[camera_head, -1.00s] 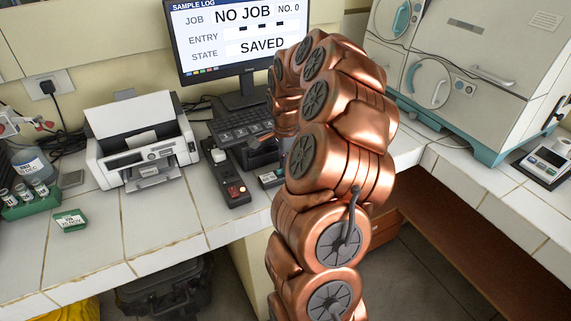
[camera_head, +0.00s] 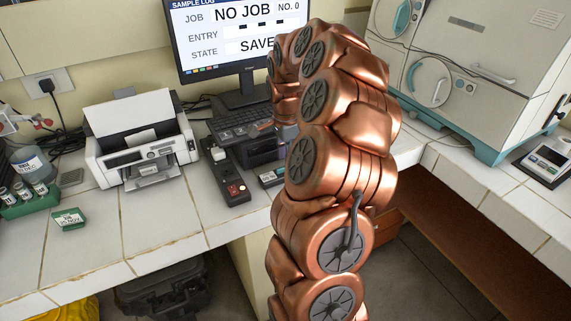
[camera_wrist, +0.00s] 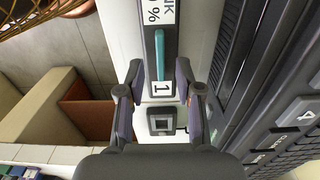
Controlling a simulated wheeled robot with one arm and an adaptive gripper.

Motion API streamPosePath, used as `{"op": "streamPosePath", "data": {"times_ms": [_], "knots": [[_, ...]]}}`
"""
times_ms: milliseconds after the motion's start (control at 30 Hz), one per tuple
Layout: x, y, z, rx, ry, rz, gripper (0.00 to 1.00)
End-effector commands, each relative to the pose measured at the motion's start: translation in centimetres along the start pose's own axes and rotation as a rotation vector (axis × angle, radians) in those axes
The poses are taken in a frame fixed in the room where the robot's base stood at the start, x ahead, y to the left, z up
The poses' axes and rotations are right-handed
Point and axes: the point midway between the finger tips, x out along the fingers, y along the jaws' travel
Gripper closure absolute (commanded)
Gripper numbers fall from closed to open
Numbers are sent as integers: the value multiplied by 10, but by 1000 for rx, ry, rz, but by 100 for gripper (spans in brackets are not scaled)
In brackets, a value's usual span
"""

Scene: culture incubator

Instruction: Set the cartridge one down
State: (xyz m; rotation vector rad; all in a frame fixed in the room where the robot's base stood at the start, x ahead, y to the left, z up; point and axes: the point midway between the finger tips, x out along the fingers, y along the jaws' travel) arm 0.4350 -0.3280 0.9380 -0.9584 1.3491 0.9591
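Cartridge one (camera_wrist: 160,60) is a narrow dark grey piece with a teal stripe and a white label reading 1. In the wrist view it lies between the fingers of my gripper (camera_wrist: 158,75). The fingers stand apart, with a thin gap showing on each side of it. It appears to rest on the white tiled counter (camera_wrist: 120,25), though the exact contact is hard to judge. My gripper is mostly hidden there behind my copper arm.
The black box (camera_head: 262,150) and keyboard (camera_head: 236,124) are close behind. A device with a red button (camera_head: 236,189) and a printer (camera_head: 140,150) stand to the left. The monitor (camera_head: 228,40) reads NO JOB. Bare tiles lie along the front edge.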

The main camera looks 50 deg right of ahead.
Motion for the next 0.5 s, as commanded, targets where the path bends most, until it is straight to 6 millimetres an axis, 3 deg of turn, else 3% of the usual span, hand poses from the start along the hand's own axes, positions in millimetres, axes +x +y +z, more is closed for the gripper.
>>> {"op": "streamPosePath", "data": {"times_ms": [300,500], "knots": [[-53,-2,-1,1,2,-6,65],[-77,-2,-1,1,1,-5,65]]}}
